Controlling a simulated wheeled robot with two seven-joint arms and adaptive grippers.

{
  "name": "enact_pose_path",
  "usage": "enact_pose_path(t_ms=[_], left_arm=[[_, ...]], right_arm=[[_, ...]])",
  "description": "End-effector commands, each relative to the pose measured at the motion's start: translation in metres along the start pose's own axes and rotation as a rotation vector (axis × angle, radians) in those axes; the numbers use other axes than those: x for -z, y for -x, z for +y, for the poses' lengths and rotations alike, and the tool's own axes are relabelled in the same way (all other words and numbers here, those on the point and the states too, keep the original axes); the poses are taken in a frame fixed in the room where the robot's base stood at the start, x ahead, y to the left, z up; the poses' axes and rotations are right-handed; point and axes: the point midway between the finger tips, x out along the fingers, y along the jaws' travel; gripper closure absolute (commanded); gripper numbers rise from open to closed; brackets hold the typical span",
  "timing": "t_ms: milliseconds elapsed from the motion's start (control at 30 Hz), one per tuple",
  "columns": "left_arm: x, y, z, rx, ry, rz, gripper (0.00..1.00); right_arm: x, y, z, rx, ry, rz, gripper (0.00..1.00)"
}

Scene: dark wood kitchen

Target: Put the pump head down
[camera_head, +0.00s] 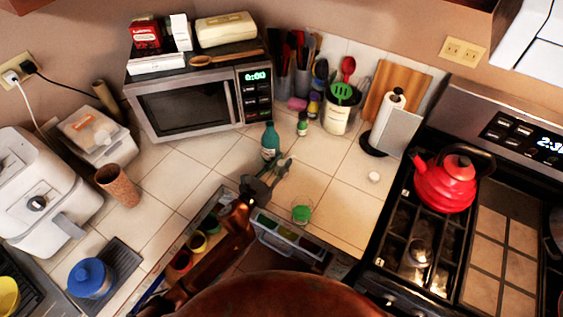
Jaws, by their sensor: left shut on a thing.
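My left gripper (280,169) is over the tiled counter (332,213), in front of the microwave. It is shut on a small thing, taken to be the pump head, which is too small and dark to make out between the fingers. A teal bottle (270,140) stands just behind the gripper. A small glass with green contents (301,212) is to the right and nearer to me. A small white round object (374,177) lies farther right on the tiles. My right gripper is not in view.
A microwave (187,106) with boxes on top stands behind. Utensil holders (337,117) and a paper towel holder (392,118) line the back. A stove with a red kettle (446,184) is at right. An open drawer (290,243) lies below the gripper. Free tiles lie at centre right.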

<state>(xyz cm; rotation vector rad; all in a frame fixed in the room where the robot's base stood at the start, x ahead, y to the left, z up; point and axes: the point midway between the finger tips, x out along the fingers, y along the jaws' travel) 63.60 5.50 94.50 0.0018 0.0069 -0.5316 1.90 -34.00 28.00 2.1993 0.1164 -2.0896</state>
Motion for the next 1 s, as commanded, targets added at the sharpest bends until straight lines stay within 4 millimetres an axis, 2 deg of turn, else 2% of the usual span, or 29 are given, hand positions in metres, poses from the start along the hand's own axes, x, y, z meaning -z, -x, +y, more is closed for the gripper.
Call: enact_pose_path(t_ms=[67,100,167,467,600,700,1000], left_arm=[[0.004,0.0,0.0,0.0,0.0,0.001,1.0],[0.003,0.0,0.0,0.0,0.0,0.0,0.77],[0.002,0.0,0.0,0.0,0.0,0.0,0.72],[0.001,0.0,0.0,0.0,0.0,0.0,0.71],[-0.011,0.0,0.0,0.001,0.0,-0.002,0.71],[-0.005,0.02,0.001,-0.001,-0.001,0.003,0.71],[-0.005,0.085,0.001,-0.002,0.0,0.002,0.71]], right_arm=[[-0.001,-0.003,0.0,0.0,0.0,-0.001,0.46],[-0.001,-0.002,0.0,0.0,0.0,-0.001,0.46],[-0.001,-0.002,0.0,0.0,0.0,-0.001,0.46],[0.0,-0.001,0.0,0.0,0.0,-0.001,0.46],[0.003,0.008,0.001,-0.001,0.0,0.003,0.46],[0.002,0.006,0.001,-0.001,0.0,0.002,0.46],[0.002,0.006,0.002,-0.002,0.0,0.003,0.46]])
